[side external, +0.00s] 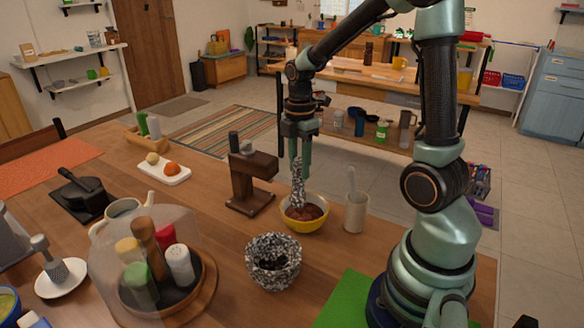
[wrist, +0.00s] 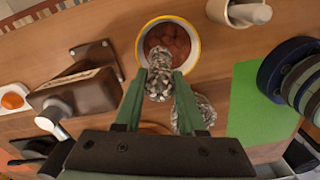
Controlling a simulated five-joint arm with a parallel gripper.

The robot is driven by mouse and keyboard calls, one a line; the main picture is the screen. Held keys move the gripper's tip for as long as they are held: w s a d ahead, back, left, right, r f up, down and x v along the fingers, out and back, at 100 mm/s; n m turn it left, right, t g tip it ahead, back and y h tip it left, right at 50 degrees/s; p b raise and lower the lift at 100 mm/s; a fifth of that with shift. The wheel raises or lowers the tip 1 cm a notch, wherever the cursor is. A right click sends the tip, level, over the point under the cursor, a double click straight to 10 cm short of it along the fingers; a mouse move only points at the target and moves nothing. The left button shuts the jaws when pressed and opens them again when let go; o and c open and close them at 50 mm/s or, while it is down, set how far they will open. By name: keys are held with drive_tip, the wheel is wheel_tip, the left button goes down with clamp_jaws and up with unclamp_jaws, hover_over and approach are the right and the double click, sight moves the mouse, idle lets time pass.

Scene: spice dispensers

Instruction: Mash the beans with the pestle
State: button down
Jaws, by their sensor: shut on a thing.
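A yellow bowl (side external: 304,226) holds reddish-brown beans (side external: 311,210) on the wooden table; the beans also show in the wrist view (wrist: 168,40). My gripper (side external: 300,160) points down over the bowl. It is shut on a speckled grey pestle (side external: 298,186), which shows between the fingers in the wrist view (wrist: 159,80). The pestle stands roughly upright, and its lower end reaches into the bowl at the beans. Whether it presses on the beans I cannot tell. A speckled stone mortar (side external: 273,270) stands apart, nearer the camera than the bowl.
A dark wooden dispenser stand (side external: 250,180) is left of the bowl. A pale cup with a utensil (side external: 355,212) stands close on its right. A clear dome covers several spice shakers (side external: 179,264) at the front left. A green mat (side external: 343,302) lies near my base.

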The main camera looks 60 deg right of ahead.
sight(299, 180)
drive_tip(key=shift+f, duration=2.25)
drive_tip(key=shift+r, duration=2.3)
drive_tip(key=shift+s+a, duration=0.35)
drive_tip(key=shift+s, duration=0.3)
drive_tip(key=shift+s+a, duration=0.35)
drive_tip(key=shift+s, duration=0.3)
drive_tip(key=shift+f, duration=0.15)
